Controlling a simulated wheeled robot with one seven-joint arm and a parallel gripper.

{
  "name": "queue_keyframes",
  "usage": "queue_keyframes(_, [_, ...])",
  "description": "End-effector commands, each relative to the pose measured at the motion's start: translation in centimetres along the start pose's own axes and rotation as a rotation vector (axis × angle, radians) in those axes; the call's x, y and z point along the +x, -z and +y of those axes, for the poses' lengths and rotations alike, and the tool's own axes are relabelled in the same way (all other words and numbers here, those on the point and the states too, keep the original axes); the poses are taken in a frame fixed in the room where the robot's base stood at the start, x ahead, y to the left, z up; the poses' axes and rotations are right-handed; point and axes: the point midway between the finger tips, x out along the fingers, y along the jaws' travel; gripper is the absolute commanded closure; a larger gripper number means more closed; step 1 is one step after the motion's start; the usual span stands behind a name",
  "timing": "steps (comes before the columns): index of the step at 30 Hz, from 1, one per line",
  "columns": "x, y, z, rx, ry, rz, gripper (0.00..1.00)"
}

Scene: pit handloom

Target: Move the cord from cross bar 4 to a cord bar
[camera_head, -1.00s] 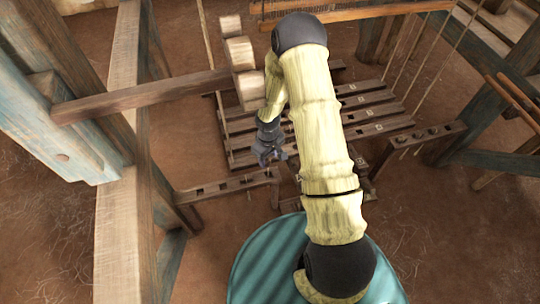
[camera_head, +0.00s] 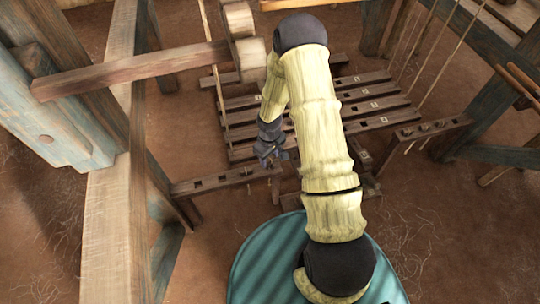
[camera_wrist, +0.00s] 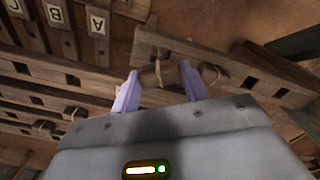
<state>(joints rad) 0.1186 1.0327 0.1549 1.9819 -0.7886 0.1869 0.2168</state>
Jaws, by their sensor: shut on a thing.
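My gripper (camera_head: 272,158) hangs low in the head view, beside the right end of a low slotted bar (camera_head: 215,182). In the wrist view, its two pale lilac fingers (camera_wrist: 160,84) are shut on the brown toggle of the cord (camera_wrist: 150,77). A yellowish loop of cord shows at the toggle. A slotted wooden bar (camera_wrist: 178,43) lies just behind the fingers; I cannot tell whether the toggle touches it. Flat bars with white letter tags, such as A (camera_wrist: 97,20), lie at the upper left. No number 4 is readable.
Several labelled treadle bars (camera_head: 375,105) lie behind my arm. Another slotted bar with toggles (camera_head: 425,130) is at the right. A thick beam (camera_head: 130,72) juts from the left post, above and left of my gripper. Bare earth floor (camera_head: 240,228) lies in front.

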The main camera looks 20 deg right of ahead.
Motion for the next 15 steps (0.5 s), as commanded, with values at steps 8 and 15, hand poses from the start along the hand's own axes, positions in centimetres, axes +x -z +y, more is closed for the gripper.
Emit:
queue_keyframes(8, [1.8, 0.0, 0.0, 0.0, -0.001, -0.001, 0.77])
queue_keyframes(15, [3.0, 0.0, 0.0, 0.001, -0.001, -0.001, 0.77])
